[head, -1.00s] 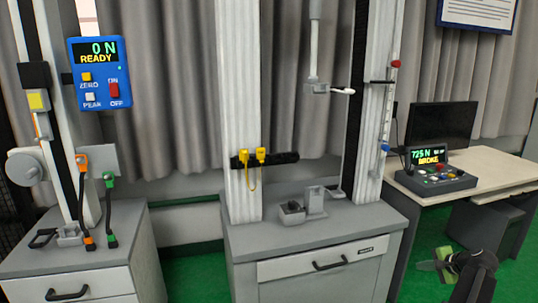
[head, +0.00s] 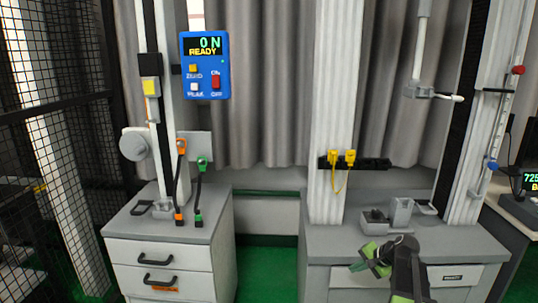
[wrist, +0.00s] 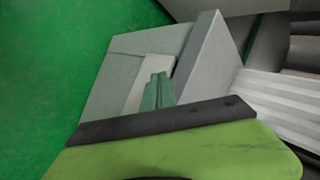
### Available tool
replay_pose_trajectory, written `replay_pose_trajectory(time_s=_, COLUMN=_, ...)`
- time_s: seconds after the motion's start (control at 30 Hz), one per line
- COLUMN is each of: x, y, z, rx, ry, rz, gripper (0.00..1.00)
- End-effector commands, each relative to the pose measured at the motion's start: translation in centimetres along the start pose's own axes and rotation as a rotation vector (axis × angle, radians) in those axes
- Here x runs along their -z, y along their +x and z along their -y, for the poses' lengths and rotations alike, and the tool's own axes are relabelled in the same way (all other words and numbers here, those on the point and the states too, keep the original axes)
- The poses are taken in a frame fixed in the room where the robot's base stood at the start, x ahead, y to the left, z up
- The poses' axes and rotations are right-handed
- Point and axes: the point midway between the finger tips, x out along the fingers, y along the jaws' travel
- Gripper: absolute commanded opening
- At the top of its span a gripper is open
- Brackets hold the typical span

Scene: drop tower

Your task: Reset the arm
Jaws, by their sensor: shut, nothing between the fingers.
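My gripper (head: 366,262), dark with green fingers, is at the lower right of the head view, in front of the right cabinet (head: 318,238). It is shut and holds nothing. In the wrist view a green finger (wrist: 157,92) shows against the grey cabinet. The right tower carries a hanging rod (head: 420,45) with a grey block and a white lever (head: 440,97) sticking out to the right. Below it, a small grey anvil-like holder (head: 401,211) stands on the cabinet top. My gripper touches none of these as far as I can see.
The left cabinet (head: 155,264) carries another tower with a blue panel (head: 205,66) reading 0 N READY. A mesh fence (head: 60,150) stands at the far left. Green floor lies between the cabinets.

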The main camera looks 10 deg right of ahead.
Motion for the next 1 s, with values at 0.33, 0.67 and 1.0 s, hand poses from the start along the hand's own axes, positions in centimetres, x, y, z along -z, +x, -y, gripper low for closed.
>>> replay_pose_trajectory(time_s=0.33, x=-22.3, y=8.7, z=7.2, rx=-0.218, ry=-0.482, rz=0.241, gripper=0.00)
replay_pose_trajectory(time_s=0.67, x=-30.4, y=5.4, z=0.2, rx=-0.581, ry=-0.903, rz=0.351, gripper=0.00)
replay_pose_trajectory(time_s=1.0, x=-29.2, y=-3.2, z=6.6, rx=-0.606, ry=-0.944, rz=0.378, gripper=0.00)
